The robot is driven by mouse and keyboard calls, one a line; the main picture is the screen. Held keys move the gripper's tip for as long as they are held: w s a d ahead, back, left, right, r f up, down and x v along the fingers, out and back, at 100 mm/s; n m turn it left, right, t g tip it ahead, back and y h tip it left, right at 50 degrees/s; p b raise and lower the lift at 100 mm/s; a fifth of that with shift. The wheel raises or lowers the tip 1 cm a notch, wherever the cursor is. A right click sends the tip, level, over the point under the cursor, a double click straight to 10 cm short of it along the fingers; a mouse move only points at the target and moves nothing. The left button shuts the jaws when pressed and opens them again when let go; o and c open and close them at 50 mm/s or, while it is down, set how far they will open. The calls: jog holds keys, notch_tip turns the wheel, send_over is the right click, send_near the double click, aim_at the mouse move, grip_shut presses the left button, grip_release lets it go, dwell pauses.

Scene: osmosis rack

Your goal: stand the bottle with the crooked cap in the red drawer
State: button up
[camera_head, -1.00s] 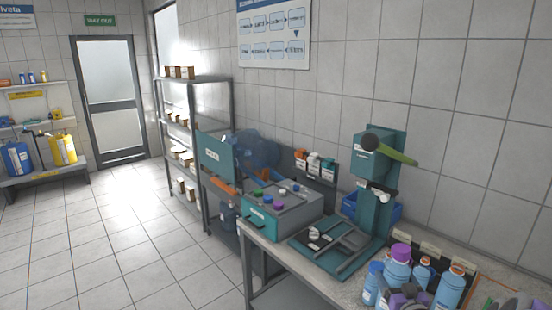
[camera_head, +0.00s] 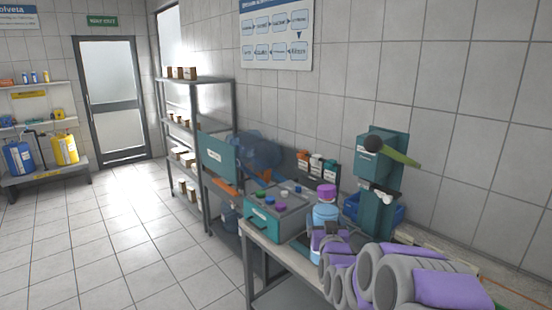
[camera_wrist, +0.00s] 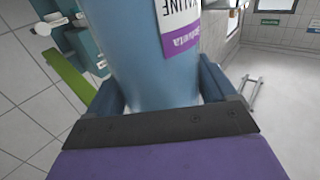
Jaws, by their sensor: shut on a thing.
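My gripper (camera_head: 325,238) is shut on a light blue bottle (camera_head: 325,214) with a purple cap (camera_head: 326,191). The bottle is held about upright over the bench, in front of the green press stand. I cannot tell clearly whether its cap sits crooked. In the wrist view the blue bottle (camera_wrist: 150,60) fills the middle, between the fingers, with a white and purple label on its side. The red drawer is not recognisable in either view.
A grey and teal box with coloured knobs (camera_head: 284,197) stands left of the bottle. The green press (camera_head: 375,190) with a lever stands just behind it to the right. Shelving (camera_head: 190,130) lines the wall. The floor to the left (camera_head: 110,240) is clear.

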jog(key=s+f, duration=0.1)
jog(key=f, duration=0.2)
jog(key=s+f, duration=0.1)
jog(key=f, duration=0.2)
jog(key=s+f, duration=0.1)
jog(key=f, duration=0.3)
jog(key=shift+s+a, duration=0.1)
jog(key=shift+s, duration=0.25)
jog(key=s+f, duration=0.4)
jog(key=f, duration=0.1)
jog(key=shift+f, duration=0.25)
